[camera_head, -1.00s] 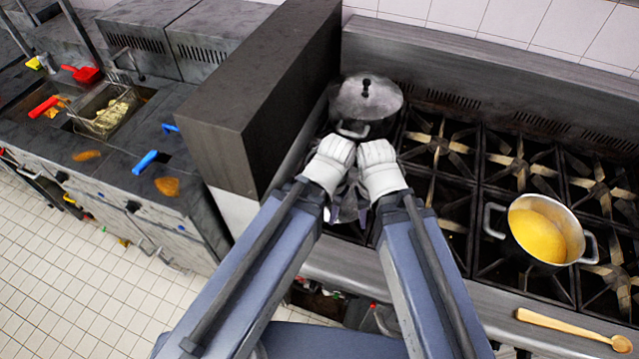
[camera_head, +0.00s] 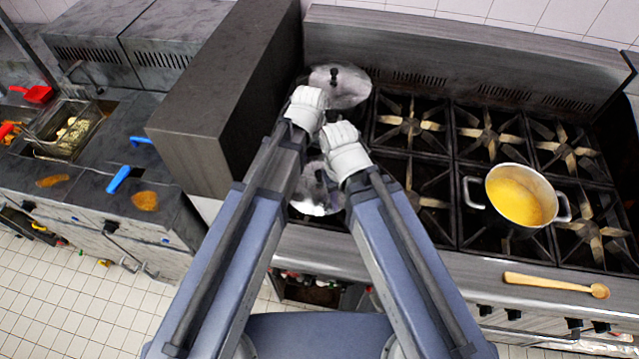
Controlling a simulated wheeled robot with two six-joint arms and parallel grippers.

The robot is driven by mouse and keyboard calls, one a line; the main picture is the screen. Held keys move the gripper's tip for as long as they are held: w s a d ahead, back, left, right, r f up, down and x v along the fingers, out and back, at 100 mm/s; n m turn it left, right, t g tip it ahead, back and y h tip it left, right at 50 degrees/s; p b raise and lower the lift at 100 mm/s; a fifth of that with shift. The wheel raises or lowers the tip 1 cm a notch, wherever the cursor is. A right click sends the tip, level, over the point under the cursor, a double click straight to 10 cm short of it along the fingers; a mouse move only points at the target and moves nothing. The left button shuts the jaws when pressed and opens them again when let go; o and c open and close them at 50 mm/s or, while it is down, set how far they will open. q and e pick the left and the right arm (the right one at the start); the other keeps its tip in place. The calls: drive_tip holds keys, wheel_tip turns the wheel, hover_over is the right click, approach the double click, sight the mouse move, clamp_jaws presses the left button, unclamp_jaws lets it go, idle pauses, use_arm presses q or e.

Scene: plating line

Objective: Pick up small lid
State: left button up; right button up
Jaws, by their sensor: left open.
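A round grey metal lid (camera_head: 343,84) with a dark knob is at the back left of the stove. A second shiny metal lid (camera_head: 312,194) with a dark knob lies at the front left of the stove, partly hidden by my arms; it looks like the smaller one, though its full outline is hidden. My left gripper (camera_head: 306,98) is open, just in front of the back lid; I cannot tell whether they touch. My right gripper (camera_head: 340,137) is beyond the front lid, slightly right of it. Its jaws do not show clearly.
A pot (camera_head: 519,196) of yellow food stands on the right burners. A wooden spoon (camera_head: 556,285) lies on the front ledge. A tall dark block (camera_head: 221,110) borders the stove at left. A fryer basket (camera_head: 68,130) stands farther left. The middle burners (camera_head: 410,124) are clear.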

sight(319, 173)
use_arm(q)
drive_tip(key=shift+w+d+f+b, duration=0.1)
drive_tip(key=shift+d+f+b, duration=0.05)
drive_tip(key=shift+f+b, duration=0.95)
drive_tip(key=shift+w+d+f+b, duration=0.1)
drive_tip(key=shift+d+f+b, duration=0.1)
drive_tip(key=shift+f+b, duration=0.9)
drive_tip(key=shift+w+d+f+b, duration=0.1)
drive_tip(key=shift+d+f+b, duration=0.05)
drive_tip(key=shift+f+b, duration=0.9)
use_arm(e)
drive_tip(key=shift+f, duration=3.45)
use_arm(q)
drive_tip(key=shift+f, duration=0.15)
drive_tip(key=shift+s+p, duration=0.1)
drive_tip(key=shift+p, duration=0.2)
use_arm(e)
drive_tip(key=shift+r, duration=0.1)
use_arm(q)
drive_tip(key=shift+c, duration=0.4)
clamp_jaws()
